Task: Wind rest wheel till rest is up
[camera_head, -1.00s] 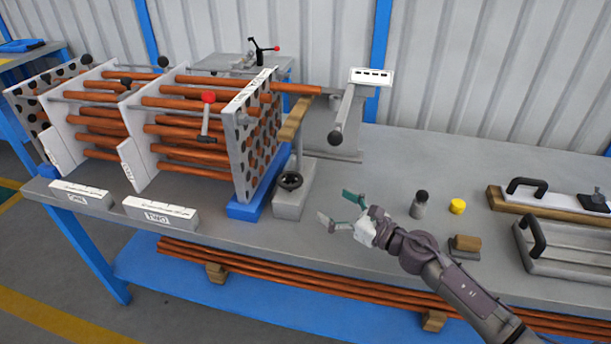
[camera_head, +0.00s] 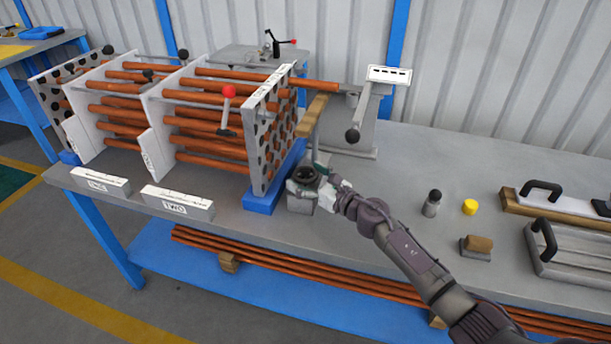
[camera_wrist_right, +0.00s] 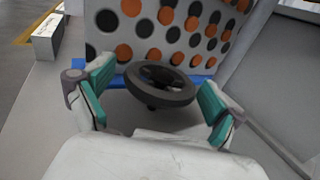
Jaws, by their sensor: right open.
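The rest wheel is a small black handwheel (camera_head: 306,174) on a grey block (camera_head: 301,204) by the near end of the tube bundle. It shows close up in the right wrist view (camera_wrist_right: 160,86). My right gripper (camera_head: 316,177) is at the wheel. In the wrist view its two green-padded fingers (camera_wrist_right: 157,103) stand apart, one on each side of the wheel, with gaps at the rim. The rest is a wooden bar (camera_head: 311,115) above the block, under a protruding copper tube (camera_head: 322,86). Whether bar and tube touch I cannot tell. My left gripper is not in view.
The perforated plate (camera_head: 268,135) stands on a blue bar (camera_head: 262,203) left of the wheel. A grey stand with a crank arm (camera_head: 365,107) is behind. A black-topped cylinder (camera_head: 432,204) and yellow cap (camera_head: 470,207) sit right, with clear table between.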

